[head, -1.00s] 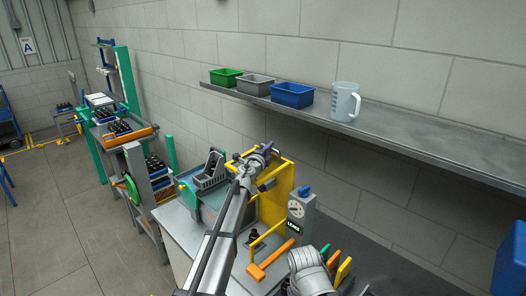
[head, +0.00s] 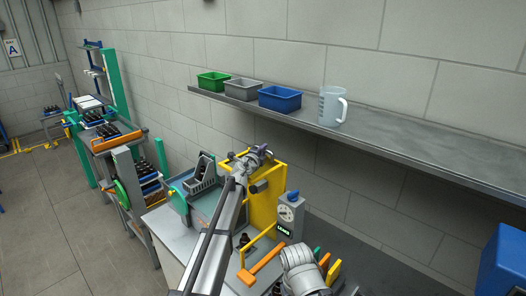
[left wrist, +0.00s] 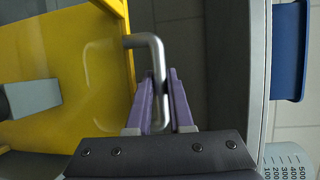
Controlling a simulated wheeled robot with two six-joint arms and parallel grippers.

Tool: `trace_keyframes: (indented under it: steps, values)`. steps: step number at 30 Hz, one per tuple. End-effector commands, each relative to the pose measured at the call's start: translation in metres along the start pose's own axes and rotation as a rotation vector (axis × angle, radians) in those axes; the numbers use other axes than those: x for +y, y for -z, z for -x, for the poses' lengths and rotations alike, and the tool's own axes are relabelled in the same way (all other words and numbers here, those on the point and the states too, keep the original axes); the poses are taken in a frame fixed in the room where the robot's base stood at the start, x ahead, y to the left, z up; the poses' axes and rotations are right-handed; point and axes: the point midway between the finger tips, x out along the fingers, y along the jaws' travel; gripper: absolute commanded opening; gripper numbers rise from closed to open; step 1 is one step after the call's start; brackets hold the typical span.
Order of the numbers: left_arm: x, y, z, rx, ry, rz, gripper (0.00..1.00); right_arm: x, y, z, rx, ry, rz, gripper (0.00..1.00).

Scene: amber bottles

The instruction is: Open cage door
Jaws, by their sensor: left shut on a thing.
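The yellow cage (head: 265,208) stands on the bench in the head view, beside a grey gauge box. In the left wrist view its yellow panel (left wrist: 75,60) fills the left side, with a bent silver handle (left wrist: 150,48) at the panel's right edge. My left gripper (left wrist: 160,80) has its purple fingers shut around the handle's straight bar. In the head view the left gripper (head: 256,154) is at the top of the cage. Whether the door stands ajar cannot be told. My right gripper is not in view.
A wall shelf (head: 400,140) behind carries a green bin (head: 212,82), a grey bin (head: 242,90), a blue bin (head: 280,98) and a clear measuring jug (head: 333,107). The gauge box (head: 290,215) and an orange-handled tool (head: 260,266) are close to the cage. Open floor lies left.

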Motion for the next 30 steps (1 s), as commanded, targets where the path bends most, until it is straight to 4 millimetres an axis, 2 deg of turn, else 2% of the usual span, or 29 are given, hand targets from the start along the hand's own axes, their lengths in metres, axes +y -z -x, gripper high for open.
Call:
trace_keyframes:
  steps: [1, 4, 14, 20, 27, 30]
  values:
    - [0.0, 0.0, 0.0, -0.001, 0.001, 0.002, 0.23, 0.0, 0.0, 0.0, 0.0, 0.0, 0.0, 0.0]
    - [0.0, 0.0, 0.0, -0.001, 0.001, 0.001, 0.32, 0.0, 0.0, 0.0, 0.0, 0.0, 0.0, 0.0]
    - [0.0, 0.0, 0.004, -0.001, 0.001, 0.001, 0.32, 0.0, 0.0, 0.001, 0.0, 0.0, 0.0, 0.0]
    - [-0.001, 0.0, 0.025, -0.001, 0.001, 0.001, 0.32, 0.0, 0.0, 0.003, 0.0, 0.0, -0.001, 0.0]
    - [-0.001, 0.001, 0.065, -0.002, 0.001, 0.001, 0.32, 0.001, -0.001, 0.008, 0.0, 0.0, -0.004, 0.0]
    - [-0.001, 0.001, 0.076, -0.001, 0.001, 0.001, 0.32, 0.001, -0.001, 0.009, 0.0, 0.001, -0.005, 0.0]
